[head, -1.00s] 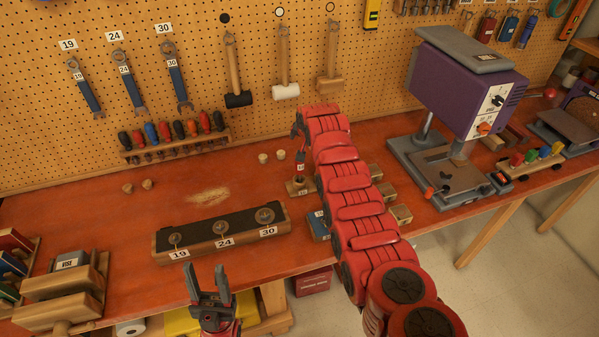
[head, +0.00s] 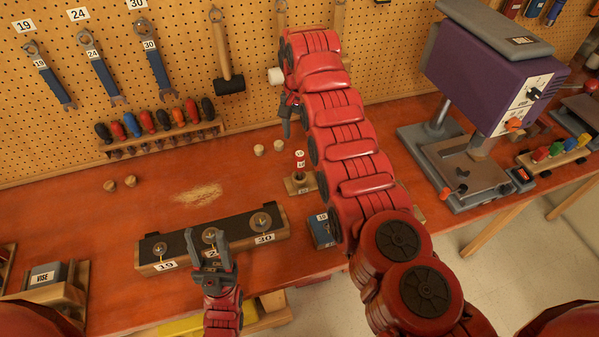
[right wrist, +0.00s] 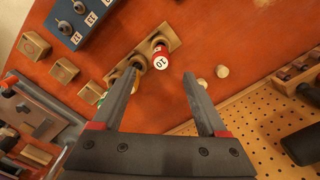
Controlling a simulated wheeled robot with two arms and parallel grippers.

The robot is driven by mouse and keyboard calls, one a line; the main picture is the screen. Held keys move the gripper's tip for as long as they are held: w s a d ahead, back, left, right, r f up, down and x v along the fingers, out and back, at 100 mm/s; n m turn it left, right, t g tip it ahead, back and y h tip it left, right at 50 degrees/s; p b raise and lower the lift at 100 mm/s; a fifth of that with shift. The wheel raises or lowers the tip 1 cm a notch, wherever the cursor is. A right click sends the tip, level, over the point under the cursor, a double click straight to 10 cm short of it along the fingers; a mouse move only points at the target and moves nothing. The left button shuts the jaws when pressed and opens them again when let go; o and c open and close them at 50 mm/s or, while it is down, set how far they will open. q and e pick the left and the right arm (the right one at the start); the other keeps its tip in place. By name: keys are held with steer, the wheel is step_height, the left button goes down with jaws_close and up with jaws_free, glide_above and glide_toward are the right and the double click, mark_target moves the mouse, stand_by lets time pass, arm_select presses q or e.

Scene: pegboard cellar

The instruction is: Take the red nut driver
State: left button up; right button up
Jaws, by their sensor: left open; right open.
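The red nut driver (head: 299,158) has a white band and stands in a wooden holder (head: 304,188) near the middle of the bench. In the right wrist view its red head, marked 10 (right wrist: 160,60), shows beyond and between my fingertips, apart from them. My right gripper (head: 288,118) is open and empty; in the head view it is above and slightly left of the driver, partly covered by my arm. It also shows open in the right wrist view (right wrist: 164,76).
The washer rack (head: 150,265) is left of the driver. A blue block (head: 321,231) stands in front of it, and small wooden corks (head: 258,150) behind it. Right are wooden holders (right wrist: 65,70) and a purple drill press (head: 490,75). The pegboard (head: 180,20) closes the back.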

mark_target(300, 153)
steer(key=f, duration=0.3)
steer(key=shift+w+f+p, duration=0.3)
steer(key=shift+w, duration=0.1)
steer(key=shift+s+f, duration=0.4)
steer(key=shift+f, duration=0.2)
steer(key=f, duration=0.5)
steer(key=shift+w+b, duration=0.3)
steer(key=shift+b, duration=0.05)
steer(key=shift+c, duration=0.3)
jaws_close()
